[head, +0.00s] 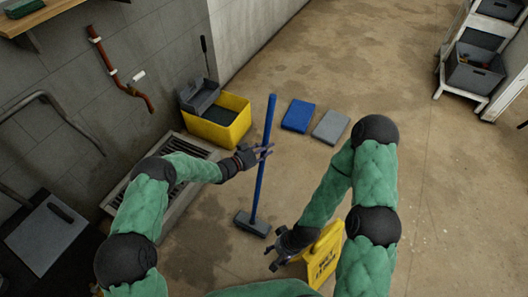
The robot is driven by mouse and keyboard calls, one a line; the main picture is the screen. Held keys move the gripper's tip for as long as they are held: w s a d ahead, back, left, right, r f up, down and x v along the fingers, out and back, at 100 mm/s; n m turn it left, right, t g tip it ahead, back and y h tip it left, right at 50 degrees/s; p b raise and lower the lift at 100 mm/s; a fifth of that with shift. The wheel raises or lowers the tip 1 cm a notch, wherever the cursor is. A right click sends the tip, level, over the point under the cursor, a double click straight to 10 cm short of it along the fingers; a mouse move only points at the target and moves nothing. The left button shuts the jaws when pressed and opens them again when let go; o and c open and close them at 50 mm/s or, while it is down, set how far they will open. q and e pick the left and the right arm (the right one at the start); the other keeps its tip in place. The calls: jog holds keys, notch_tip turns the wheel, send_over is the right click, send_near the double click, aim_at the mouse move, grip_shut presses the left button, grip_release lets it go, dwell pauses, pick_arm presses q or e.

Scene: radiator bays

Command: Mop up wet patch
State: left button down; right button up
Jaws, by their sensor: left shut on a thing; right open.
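A mop (259,180) with a blue handle stands nearly upright, its grey head (252,224) on the floor. My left gripper (264,152) is shut on the handle around mid-height. My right gripper (274,259) is open and low, right of and nearer than the mop head, close to a yellow wet-floor sign (325,250); I cannot tell whether they touch. A yellow mop bucket (219,133) with a grey wringer (200,97) stands by the left wall. Darker, damp-looking floor (195,263) shows left of the mop head; its outline is unclear, and other floor stains look similar.
A blue pad (298,115) and a grey pad (331,127) lie on the floor behind the mop. A floor grate (178,205) runs along the left, partly behind my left arm. A cart with bins (474,76) stands at upper right. The floor between is clear.

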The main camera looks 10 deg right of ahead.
pick_arm(q)
jog(key=shift+s+r+p, duration=0.15)
jog(key=shift+s+p, duration=0.15)
jog(key=shift+p, duration=0.3)
jog(key=shift+s+a+p, duration=1.4)
jog(key=shift+s+a, duration=0.25)
jog(key=shift+s, duration=2.95)
jog(key=shift+s+a+p, duration=1.35)
jog(key=shift+s+a, duration=0.25)
jog(key=shift+s, duration=3)
jog(key=s+f+v, duration=0.1)
jog(key=v, duration=0.7)
jog(key=s+f+b+v, duration=0.1)
jog(key=v, duration=0.8)
jog(key=shift+d+f, duration=0.25)
jog(key=shift+f, duration=0.5)
jog(key=shift+s, duration=0.1)
